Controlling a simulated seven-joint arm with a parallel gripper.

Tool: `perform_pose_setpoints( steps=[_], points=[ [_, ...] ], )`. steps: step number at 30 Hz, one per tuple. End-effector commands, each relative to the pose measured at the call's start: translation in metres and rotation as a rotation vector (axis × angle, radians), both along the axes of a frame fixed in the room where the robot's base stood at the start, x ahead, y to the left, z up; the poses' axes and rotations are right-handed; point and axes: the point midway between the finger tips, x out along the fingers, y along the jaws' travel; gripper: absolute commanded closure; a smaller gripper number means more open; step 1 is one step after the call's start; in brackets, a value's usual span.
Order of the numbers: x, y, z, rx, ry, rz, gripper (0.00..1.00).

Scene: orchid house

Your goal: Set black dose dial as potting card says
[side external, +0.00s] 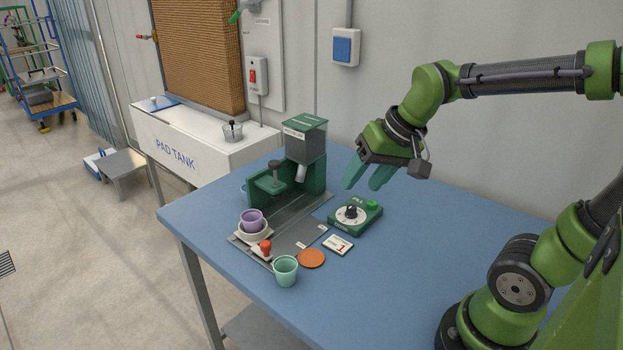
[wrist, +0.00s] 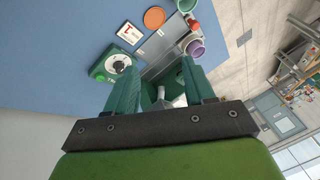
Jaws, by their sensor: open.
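The black dose dial (side external: 351,213) sits on a pale round face on top of a green box (side external: 343,228) on the blue table. The dial also shows in the wrist view (wrist: 118,66), left of my fingers; its exact setting is too small to tell. The potting card (side external: 338,244) lies flat in front of the box, a white card with a red mark that looks like a 1; it is also in the wrist view (wrist: 130,33). My gripper (side external: 367,184) is open and empty, above the table behind the dial box, apart from it.
A green dispenser (side external: 305,140) with a grey hopper stands behind a grey tray (side external: 297,236). A purple cup (side external: 252,219) in a white dish, a red-knobbed tool (side external: 265,246), a mint cup (side external: 285,270) and an orange disc (side external: 311,258) are nearby. The table's right side is clear.

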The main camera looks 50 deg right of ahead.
Motion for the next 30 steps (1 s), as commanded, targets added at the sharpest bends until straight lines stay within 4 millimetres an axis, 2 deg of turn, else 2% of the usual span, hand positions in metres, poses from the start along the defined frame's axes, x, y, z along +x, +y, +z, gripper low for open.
perform_pose_setpoints(
  steps=[1, 6, 12, 15, 18, 22, 26, 30],
  points=[
    [0.016, -0.014, -0.003, 0.01, 0.057, -0.058, 0.47],
    [0.061, -0.064, -0.016, 0.048, 0.228, -0.291, 0.47],
    [0.101, -0.124, -0.035, 0.075, 0.4, -0.606, 0.47],
    [0.113, -0.142, -0.036, 0.083, 0.444, -0.748, 0.47],
    [0.117, -0.147, -0.022, 0.095, 0.448, -0.852, 0.47],
    [0.113, -0.144, -0.027, 0.109, 0.47, -0.904, 0.47],
    [0.112, -0.144, -0.043, 0.11, 0.472, -0.904, 0.47],
    [0.112, -0.144, -0.072, 0.109, 0.472, -0.901, 0.47]
  ],
)
